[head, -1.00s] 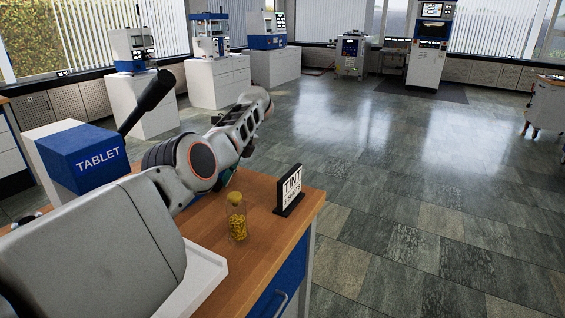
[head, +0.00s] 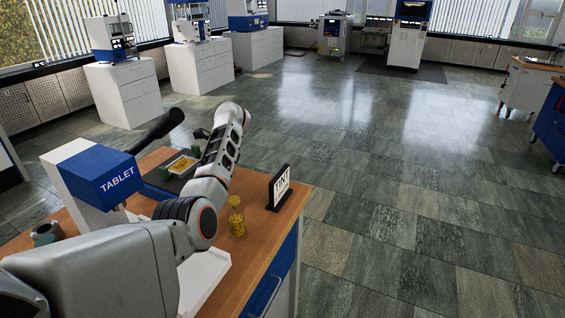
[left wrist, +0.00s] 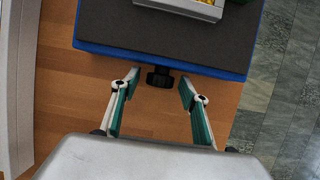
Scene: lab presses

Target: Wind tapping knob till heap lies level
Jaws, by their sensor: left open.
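The black tapping knob (left wrist: 160,77) sticks out from the blue front edge of a dark-topped device (left wrist: 150,35) in the left wrist view. My left gripper (left wrist: 158,79) is open, its two green-lined fingers on either side of the knob with gaps to it. In the head view the device (head: 156,191) stands on the wooden bench, partly behind my left arm. A tray with a yellow heap (head: 182,166) sits on it; only its edge (left wrist: 185,7) shows in the wrist view. Whether the heap is level is too small to tell. My left gripper is hidden in the head view.
A blue and white tablet press (head: 105,175) with a black lever stands left of the device. A jar of yellow pieces (head: 237,217) and a small sign (head: 279,188) stand right of my arm. A white tray (head: 205,280) lies near. The floor beyond is clear.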

